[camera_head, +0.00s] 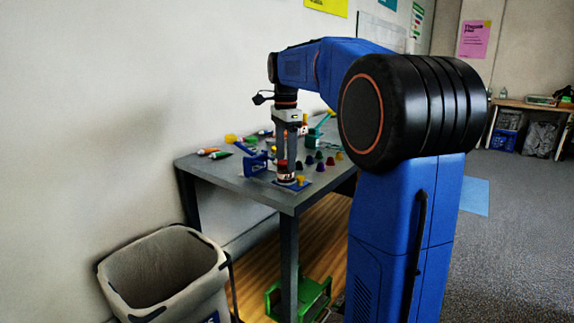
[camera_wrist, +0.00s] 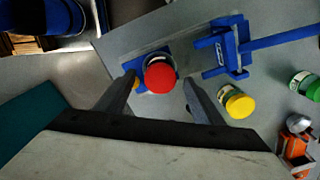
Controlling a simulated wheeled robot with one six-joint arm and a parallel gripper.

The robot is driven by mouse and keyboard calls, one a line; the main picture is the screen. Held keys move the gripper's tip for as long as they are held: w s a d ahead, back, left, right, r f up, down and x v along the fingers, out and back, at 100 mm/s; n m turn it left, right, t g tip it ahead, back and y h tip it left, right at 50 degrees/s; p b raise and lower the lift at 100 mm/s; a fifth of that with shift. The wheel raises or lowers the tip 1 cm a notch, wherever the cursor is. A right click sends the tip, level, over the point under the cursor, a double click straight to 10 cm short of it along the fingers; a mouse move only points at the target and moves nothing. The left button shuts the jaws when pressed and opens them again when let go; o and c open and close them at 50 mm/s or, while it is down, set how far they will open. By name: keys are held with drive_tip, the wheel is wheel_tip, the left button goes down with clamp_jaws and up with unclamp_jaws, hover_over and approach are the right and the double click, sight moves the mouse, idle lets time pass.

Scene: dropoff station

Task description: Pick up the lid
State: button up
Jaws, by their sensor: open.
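A red round lid (camera_wrist: 160,78) sits on a small jar, seen from above in the wrist view. The jar (camera_head: 286,178) stands on a blue pad (camera_wrist: 143,62) near the table's front corner. My gripper (camera_wrist: 158,84) is open, with one finger to the left of the lid and the other to the right. In the head view my gripper (camera_head: 287,160) points straight down over the jar. Its fingers partly hide the lid there, and I cannot tell whether they touch it.
A blue bracket (camera_wrist: 225,48) stands beside the jar. A yellow-lidded jar (camera_wrist: 238,104) and a green-lidded jar (camera_wrist: 310,86) are to the right. Several small coloured pieces (camera_head: 320,157) and tubes (camera_head: 217,154) lie on the table (camera_head: 235,184). A grey bin (camera_head: 165,275) stands on the floor.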

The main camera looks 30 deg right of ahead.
drive_tip(key=c, duration=1.1)
